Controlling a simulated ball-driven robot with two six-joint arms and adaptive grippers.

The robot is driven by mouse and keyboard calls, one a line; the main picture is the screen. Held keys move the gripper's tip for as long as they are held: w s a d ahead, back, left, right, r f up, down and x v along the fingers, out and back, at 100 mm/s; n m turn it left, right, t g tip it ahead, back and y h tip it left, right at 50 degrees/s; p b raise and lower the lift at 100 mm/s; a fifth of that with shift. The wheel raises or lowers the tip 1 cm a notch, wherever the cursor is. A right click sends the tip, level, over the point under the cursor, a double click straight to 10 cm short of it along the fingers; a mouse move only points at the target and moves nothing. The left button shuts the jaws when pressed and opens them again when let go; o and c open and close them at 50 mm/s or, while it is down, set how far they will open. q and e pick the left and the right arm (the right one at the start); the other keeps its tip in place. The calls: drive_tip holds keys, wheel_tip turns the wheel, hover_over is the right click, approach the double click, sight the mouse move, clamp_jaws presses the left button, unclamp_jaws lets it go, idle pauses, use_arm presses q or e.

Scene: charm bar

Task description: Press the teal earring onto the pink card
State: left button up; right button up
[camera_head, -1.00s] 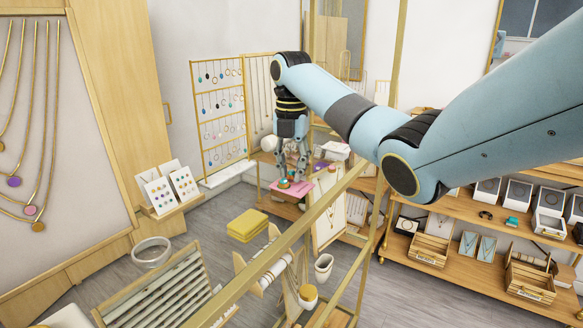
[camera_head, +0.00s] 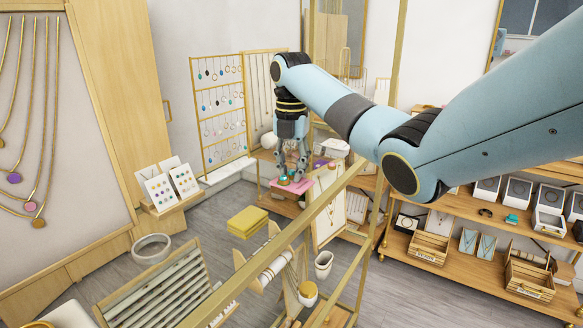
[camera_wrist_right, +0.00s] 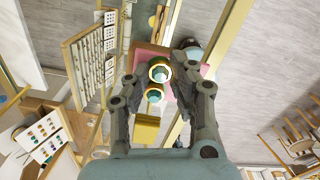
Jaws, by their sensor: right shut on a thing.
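The teal earring (camera_wrist_right: 160,73), a round teal piece with a gold rim, is between the fingers of my right gripper (camera_wrist_right: 157,77) in the right wrist view. My right gripper also shows in the head view (camera_head: 291,175), pointing down and shut on the earring. The pink card (camera_head: 305,190) lies under it on a small stand, and part of it shows in the wrist view (camera_wrist_right: 149,52). A second teal, gold-rimmed piece (camera_wrist_right: 153,95) is close beside the first. I cannot tell whether the earring touches the card. My left gripper is not in view.
A yellow box (camera_head: 247,222) is in front of the stand. A gold rail (camera_head: 330,215) crosses the foreground. An earring rack (camera_head: 219,110) stands behind to the left, and shelves with jewellery boxes (camera_head: 485,245) are to the right.

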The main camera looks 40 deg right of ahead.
drive_tip(key=shift+s+f, duration=0.1)
drive_tip(key=shift+f, duration=0.05)
drive_tip(key=o, duration=0.9)
drive_tip(key=shift+o, duration=0.5)
drive_tip(key=o, duration=0.3)
